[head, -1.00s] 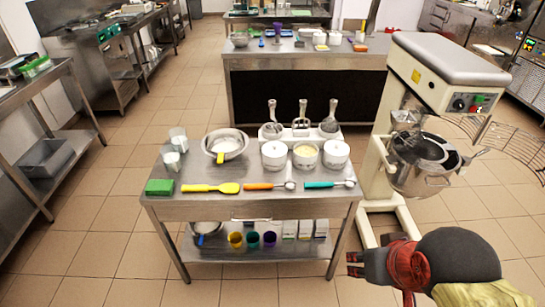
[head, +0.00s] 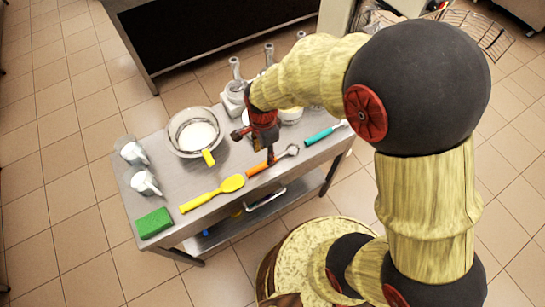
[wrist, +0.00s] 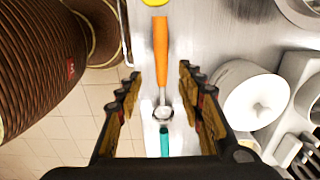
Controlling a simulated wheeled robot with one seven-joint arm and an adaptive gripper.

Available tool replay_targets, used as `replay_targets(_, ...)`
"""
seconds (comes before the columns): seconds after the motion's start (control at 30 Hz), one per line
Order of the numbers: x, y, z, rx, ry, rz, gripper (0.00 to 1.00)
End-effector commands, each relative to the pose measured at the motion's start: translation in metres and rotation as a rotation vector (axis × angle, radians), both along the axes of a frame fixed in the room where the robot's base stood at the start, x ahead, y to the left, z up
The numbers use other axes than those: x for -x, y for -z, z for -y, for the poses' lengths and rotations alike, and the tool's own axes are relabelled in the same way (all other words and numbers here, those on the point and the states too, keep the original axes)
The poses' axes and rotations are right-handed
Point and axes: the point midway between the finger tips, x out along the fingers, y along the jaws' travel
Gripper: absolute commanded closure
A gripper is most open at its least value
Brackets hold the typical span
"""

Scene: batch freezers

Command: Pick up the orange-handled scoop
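The orange-handled scoop (head: 262,166) lies on the steel table, between the yellow spatula (head: 212,193) and a teal-handled tool (head: 325,132). In the wrist view its orange handle (wrist: 160,50) points away, with its metal bowl nearer me between my fingers in the picture. My gripper (wrist: 160,97) is open and empty, with a finger on each side of the scoop's line. In the head view my gripper (head: 268,150) is above the table by the scoop, and its tip overlaps the handle. I cannot tell whether it touches.
A metal bowl with a yellow-handled tool (head: 195,132), white cups (head: 145,183) and a green sponge (head: 153,223) share the table (head: 170,200). My arm hides the table's back right.

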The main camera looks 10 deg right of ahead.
Motion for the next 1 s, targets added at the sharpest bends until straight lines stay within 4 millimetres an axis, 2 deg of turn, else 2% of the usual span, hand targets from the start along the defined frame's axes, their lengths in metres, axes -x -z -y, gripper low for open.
replay_targets(0.13, 0.001, 0.018, 0.000, 0.001, 0.007, -0.005, 0.62)
replay_targets(0.37, 0.000, 0.036, -0.002, 0.001, 0.005, -0.003, 0.62)
replay_targets(0.63, -0.002, 0.073, -0.004, 0.001, 0.005, -0.005, 0.62)
replay_targets(0.9, -0.003, 0.076, -0.004, 0.000, 0.005, -0.001, 0.62)
replay_targets(1.0, -0.003, 0.076, -0.004, 0.000, 0.005, -0.001, 0.67)
